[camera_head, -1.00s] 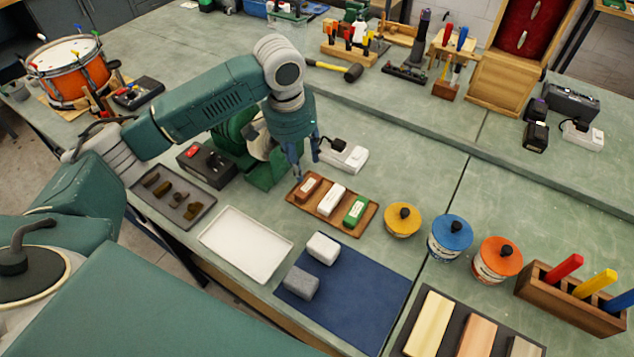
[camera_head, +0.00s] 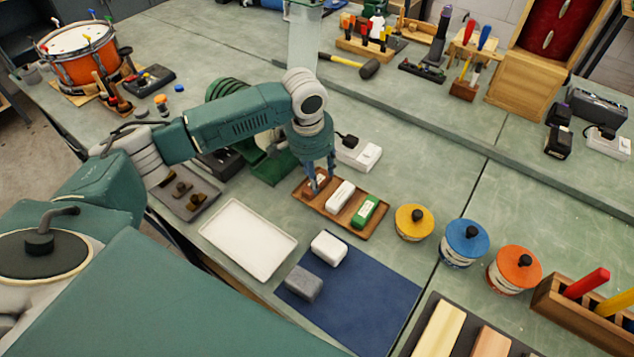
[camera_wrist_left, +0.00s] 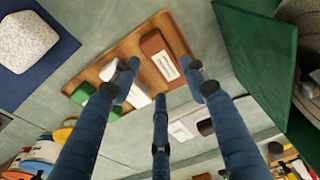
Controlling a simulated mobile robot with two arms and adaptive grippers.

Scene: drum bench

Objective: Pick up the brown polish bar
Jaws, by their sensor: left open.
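The brown polish bar (camera_wrist_left: 159,56) lies in a wooden tray (camera_head: 343,216), beside a white bar (camera_head: 340,195) and a green bar (camera_head: 365,211). My left gripper (camera_head: 316,187) is over the tray's left end, pointing down at the brown bar, which it mostly hides in the head view. In the left wrist view its three blue fingers (camera_wrist_left: 158,80) are spread open, with the brown bar showing between their tips. Nothing is held, and I cannot tell whether a finger touches the bar. My right gripper is not in view.
A white tray (camera_head: 248,241) and a blue mat (camera_head: 350,290) with a white block (camera_head: 328,247) and a grey block (camera_head: 303,283) lie in front. A yellow-lidded tin (camera_head: 414,222) stands to the right. A white power adapter (camera_head: 358,153) is just behind the tray.

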